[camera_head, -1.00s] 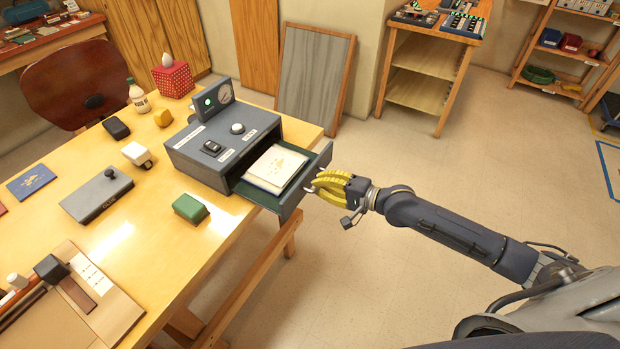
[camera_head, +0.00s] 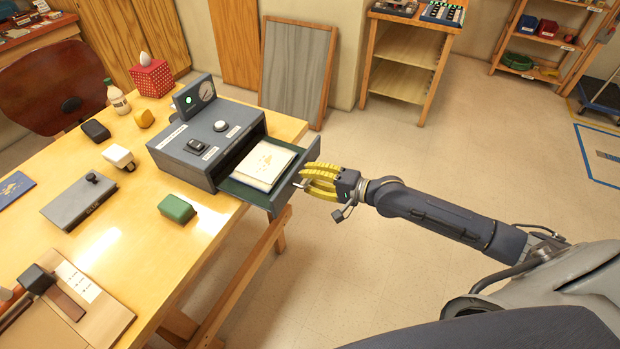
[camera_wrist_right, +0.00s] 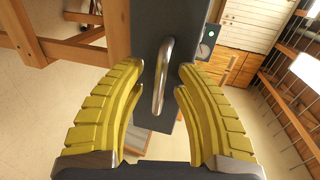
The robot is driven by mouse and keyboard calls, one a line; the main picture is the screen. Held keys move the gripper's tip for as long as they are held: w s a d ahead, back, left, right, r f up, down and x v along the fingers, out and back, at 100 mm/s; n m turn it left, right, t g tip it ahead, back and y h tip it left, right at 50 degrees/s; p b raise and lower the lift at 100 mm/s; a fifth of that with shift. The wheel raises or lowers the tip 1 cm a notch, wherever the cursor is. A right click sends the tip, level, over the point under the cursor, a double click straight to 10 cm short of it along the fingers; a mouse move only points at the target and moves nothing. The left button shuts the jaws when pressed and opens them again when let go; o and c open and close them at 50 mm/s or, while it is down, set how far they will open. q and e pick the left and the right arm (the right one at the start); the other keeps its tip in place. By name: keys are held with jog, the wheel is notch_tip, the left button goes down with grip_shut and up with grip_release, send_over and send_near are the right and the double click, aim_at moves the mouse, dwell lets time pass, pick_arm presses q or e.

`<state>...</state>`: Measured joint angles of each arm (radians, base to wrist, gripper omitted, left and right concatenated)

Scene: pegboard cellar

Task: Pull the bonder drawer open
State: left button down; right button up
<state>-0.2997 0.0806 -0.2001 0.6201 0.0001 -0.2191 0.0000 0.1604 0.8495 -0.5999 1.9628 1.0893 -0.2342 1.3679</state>
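The bonder (camera_head: 190,140) is a grey box with a dial and a green light, on the wooden table. Its drawer (camera_head: 262,200) is pulled well out at the right side and holds a pale booklet (camera_head: 265,165). My right gripper (camera_head: 306,180), with yellow fingers, is at the drawer's front. In the right wrist view the metal drawer handle (camera_wrist_right: 163,75) stands between the two fingertips (camera_wrist_right: 161,65), with a visible gap on each side. The fingers are open around the handle and hold nothing. My left gripper is not in view.
A green block (camera_head: 177,208), a grey flat device (camera_head: 80,200) and a white block (camera_head: 118,156) lie on the table (camera_head: 160,245). A red patterned box (camera_head: 152,78) stands behind.

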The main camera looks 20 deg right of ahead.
jog(key=v, duration=1.2)
dwell(0.6)
